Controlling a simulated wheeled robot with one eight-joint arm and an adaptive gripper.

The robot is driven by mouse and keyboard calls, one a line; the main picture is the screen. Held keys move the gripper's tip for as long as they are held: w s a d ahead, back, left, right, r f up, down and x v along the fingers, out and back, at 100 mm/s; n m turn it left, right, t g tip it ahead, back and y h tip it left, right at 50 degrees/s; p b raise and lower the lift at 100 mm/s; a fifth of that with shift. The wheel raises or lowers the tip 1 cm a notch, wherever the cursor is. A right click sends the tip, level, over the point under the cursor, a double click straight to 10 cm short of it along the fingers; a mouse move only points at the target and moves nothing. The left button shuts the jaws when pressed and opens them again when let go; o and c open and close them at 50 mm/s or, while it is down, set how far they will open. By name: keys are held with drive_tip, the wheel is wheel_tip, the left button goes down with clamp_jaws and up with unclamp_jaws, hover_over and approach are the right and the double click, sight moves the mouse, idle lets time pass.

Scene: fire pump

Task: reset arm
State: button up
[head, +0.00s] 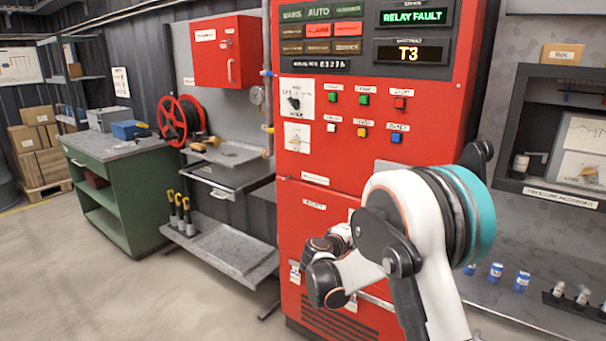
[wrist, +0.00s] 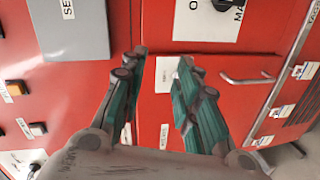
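My arm reaches from the lower right across the front of the red pump control cabinet (head: 330,195) in the head view; my gripper's fingers cannot be made out there. In the wrist view my gripper (wrist: 162,60) has its two teal fingers spread apart with nothing between them. Behind them is the red cabinet front (wrist: 155,110) with a small white label. A white plate with a black knob (wrist: 222,4) is at the top of the wrist view, and a grey box (wrist: 70,28) with a white label is at the upper left. I see no contact with the panel.
A rotary selector (head: 294,102) and several coloured buttons are below. A metal handle (wrist: 246,78) protrudes in the wrist view. A shelf bench (head: 235,250) stands left; open floor (head: 130,290) lies front left.

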drive_tip(key=s+d+r+m+g+y, duration=0.25)
drive_tip(key=s+r, duration=0.25)
drive_tip(key=s, duration=0.5)
drive_tip(key=s+d+r+m+g+y, duration=0.1)
drive_tip(key=s+d+r+m, duration=0.15)
drive_tip(key=s+r, duration=0.55)
drive_tip(key=s+a+f+m+y, duration=0.1)
drive_tip(key=s+a+f+y, duration=0.1)
drive_tip(key=s, duration=1.2)
drive_tip(key=s+a+f+m+g+y, duration=0.1)
drive_tip(key=s+f+y, duration=0.3)
drive_tip(key=s, duration=1.1)
drive_tip(key=shift+a+m, duration=0.45)
drive_tip(key=shift+m, duration=0.25)
drive_tip(key=shift+g, duration=0.35)
